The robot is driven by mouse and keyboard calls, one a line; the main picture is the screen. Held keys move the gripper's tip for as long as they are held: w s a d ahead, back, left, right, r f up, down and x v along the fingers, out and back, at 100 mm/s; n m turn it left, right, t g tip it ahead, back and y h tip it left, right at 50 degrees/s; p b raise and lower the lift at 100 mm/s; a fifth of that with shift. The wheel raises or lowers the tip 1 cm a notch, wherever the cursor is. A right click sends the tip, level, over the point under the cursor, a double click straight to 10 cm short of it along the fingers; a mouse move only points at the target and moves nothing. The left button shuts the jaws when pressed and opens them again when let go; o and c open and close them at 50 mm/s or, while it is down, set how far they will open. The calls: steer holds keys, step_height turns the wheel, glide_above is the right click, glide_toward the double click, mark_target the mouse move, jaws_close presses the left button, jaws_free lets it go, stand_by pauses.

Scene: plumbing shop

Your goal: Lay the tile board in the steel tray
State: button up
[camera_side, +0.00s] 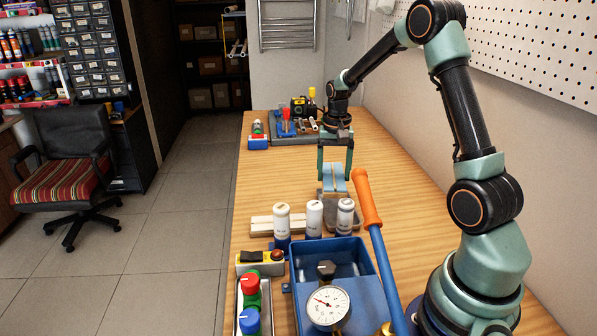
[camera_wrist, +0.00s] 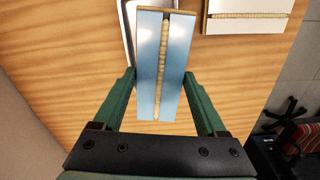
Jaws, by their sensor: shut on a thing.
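The tile board, pale blue with a beige line down its middle, is between the green fingers of my gripper (camera_side: 336,172). My gripper is shut on the tile board (camera_wrist: 164,65), with one finger (camera_wrist: 122,100) on each long side. The board also shows in the side view (camera_side: 335,184), at or just above the steel tray (camera_side: 334,201). In the wrist view the tray's rim (camera_wrist: 128,28) shows past the board's far left side; the board hides much of the tray. I cannot tell whether board and tray touch.
A cream board (camera_side: 263,227) with a similar line lies left of the tray. Several white-capped bottles (camera_side: 314,217) stand in front of it. A blue bin (camera_side: 351,262), a gauge (camera_side: 328,306) and an orange-handled tool (camera_side: 366,200) are nearer. Tools (camera_side: 303,124) lie at the back.

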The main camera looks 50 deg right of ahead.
steer(key=shift+s+d+f+n, duration=0.2)
steer(key=shift+s+f+n, duration=0.4)
steer(key=shift+s+n, duration=0.3)
steer(key=shift+w+f, duration=0.1)
steer(key=shift+f, duration=2.95)
steer(key=o, duration=1.5)
